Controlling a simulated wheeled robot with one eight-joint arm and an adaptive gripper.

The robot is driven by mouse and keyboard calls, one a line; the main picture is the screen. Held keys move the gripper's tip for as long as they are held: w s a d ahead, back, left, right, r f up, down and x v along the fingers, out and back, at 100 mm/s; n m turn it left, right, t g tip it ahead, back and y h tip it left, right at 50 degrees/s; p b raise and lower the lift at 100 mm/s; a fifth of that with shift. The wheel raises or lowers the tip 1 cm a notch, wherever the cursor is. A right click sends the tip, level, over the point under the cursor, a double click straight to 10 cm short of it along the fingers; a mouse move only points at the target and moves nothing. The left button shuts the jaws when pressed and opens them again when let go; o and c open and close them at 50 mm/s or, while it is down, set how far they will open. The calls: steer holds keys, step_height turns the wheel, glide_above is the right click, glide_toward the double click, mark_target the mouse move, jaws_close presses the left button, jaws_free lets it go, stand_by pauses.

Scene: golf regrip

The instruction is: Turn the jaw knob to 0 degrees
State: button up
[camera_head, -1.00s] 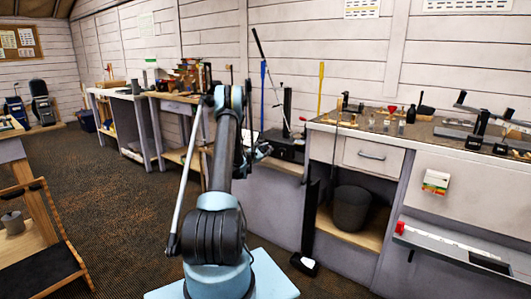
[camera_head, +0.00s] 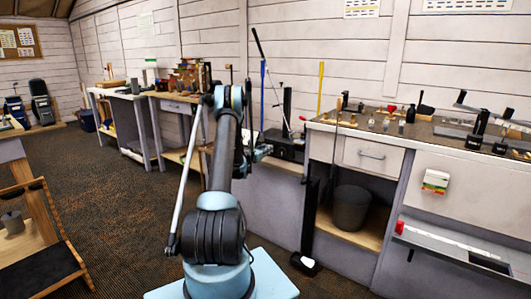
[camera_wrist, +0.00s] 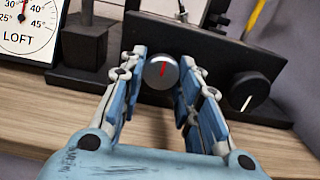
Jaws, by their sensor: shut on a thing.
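In the wrist view, a round silver knob (camera_wrist: 161,72) with a red pointer line sits on the front of a black device (camera_wrist: 215,70). The red line is nearly upright, leaning slightly right at the top. My gripper (camera_wrist: 163,66) has one blue finger on each side of this knob and is shut on it. A second knob (camera_wrist: 249,91), black with a white line, is to the right, clear of my fingers; its line tilts to the right. No label shows which is the jaw knob. In the head view my gripper (camera_head: 262,151) is small beside the black device (camera_head: 287,140).
A white dial (camera_wrist: 30,25) marked LOFT stands at the left of the wrist view, beside a black block (camera_wrist: 85,43). A wooden bench top (camera_wrist: 60,108) runs below the device. In the head view a workbench with tools (camera_head: 375,135) stands to the right.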

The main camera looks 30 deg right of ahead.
stand_by(0.3)
steer(key=o, duration=1)
steer(key=shift+f, duration=0.1)
steer(key=shift+o, duration=0.2)
steer(key=v, duration=1.2)
steer(key=shift+w, duration=0.1)
